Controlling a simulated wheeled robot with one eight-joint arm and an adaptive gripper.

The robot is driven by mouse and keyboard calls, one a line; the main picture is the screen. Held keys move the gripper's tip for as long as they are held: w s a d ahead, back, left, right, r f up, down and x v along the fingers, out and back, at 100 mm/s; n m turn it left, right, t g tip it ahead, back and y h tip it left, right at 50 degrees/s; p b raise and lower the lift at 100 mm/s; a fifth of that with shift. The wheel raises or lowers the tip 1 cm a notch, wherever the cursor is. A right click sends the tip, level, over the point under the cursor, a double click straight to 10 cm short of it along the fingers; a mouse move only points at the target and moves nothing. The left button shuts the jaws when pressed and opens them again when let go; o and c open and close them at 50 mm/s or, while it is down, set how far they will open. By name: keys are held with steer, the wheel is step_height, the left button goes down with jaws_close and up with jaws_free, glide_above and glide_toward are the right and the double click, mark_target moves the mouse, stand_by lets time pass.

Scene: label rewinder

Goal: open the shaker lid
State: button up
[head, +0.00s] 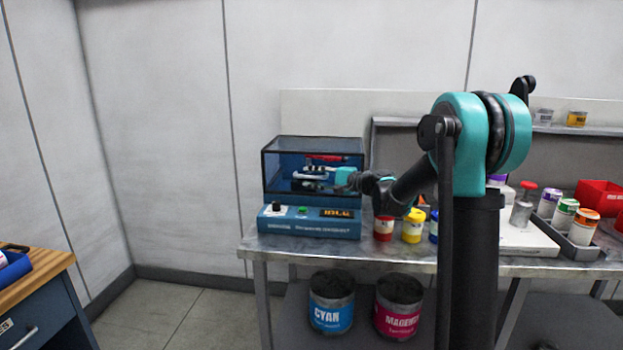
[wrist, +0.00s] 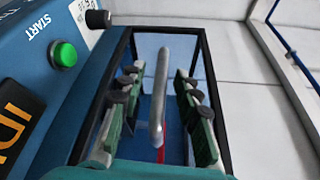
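The shaker (head: 310,222) is a blue machine at the left end of the metal bench, with a control panel on its front. Its lid (head: 285,147) is a dark-framed, see-through cover and looks closed. In the wrist view, a grey bar handle (wrist: 160,75) runs in front of the lid frame (wrist: 209,80). My gripper (wrist: 158,100) is open, with one finger on each side of the handle and visible gaps to both. In the head view, my gripper (head: 312,176) is at the front of the lid; its exact contact is too small to tell.
Red (head: 383,228) and yellow (head: 413,226) jars stand just right of the shaker. The start button (wrist: 65,54) is green. CYAN (head: 331,318) and MAGENTA (head: 397,322) buckets sit below the bench. A red bin (head: 597,197) stands at the right.

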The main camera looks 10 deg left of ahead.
steer(key=shift+a, duration=0.1)
steer(key=shift+c, duration=0.6)
jaws_close()
